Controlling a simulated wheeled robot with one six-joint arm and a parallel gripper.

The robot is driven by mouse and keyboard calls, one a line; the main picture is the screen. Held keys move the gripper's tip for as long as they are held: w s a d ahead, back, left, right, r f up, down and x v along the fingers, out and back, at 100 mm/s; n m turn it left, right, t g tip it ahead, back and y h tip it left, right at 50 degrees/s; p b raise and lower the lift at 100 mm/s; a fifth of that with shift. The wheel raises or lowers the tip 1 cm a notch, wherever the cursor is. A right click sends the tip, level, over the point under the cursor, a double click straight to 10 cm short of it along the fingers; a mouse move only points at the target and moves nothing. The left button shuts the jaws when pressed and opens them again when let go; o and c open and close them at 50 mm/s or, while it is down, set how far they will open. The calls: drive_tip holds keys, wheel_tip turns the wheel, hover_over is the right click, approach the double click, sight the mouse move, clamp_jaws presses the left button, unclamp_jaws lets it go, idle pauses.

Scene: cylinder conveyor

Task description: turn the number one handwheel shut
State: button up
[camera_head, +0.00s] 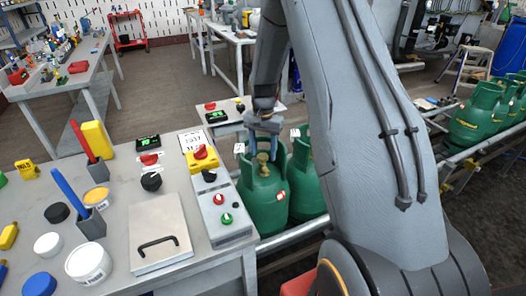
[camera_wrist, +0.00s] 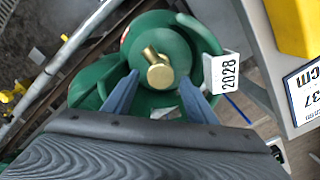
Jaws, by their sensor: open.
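A green gas cylinder (camera_head: 264,203) stands beside the workbench, with a brass valve (camera_head: 263,162) inside its top collar. The wrist view shows the brass valve (camera_wrist: 158,72) from above, with a round body and a short stem. No number one is readable on it. My gripper (camera_head: 265,148) is just above this cylinder, pointing down. In the wrist view its two blue-grey fingers (camera_wrist: 158,92) are open, one on either side of the valve and apart from it. Nothing is held. A white tag (camera_wrist: 226,73) reading 2028 is on the cylinder's collar.
A second green cylinder (camera_head: 306,178) stands close behind on the right. More green cylinders (camera_head: 475,118) stand on the conveyor at far right. The workbench (camera_head: 115,200) at left carries a control box (camera_head: 222,207) with knobs, beside the first cylinder. Tubs and tools cover its left part.

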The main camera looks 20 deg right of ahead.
sight(263, 155)
wheel_tip(263, 155, up, 8)
drive_tip(key=shift+f+b, duration=0.15)
drive_tip(key=shift+b, duration=0.65)
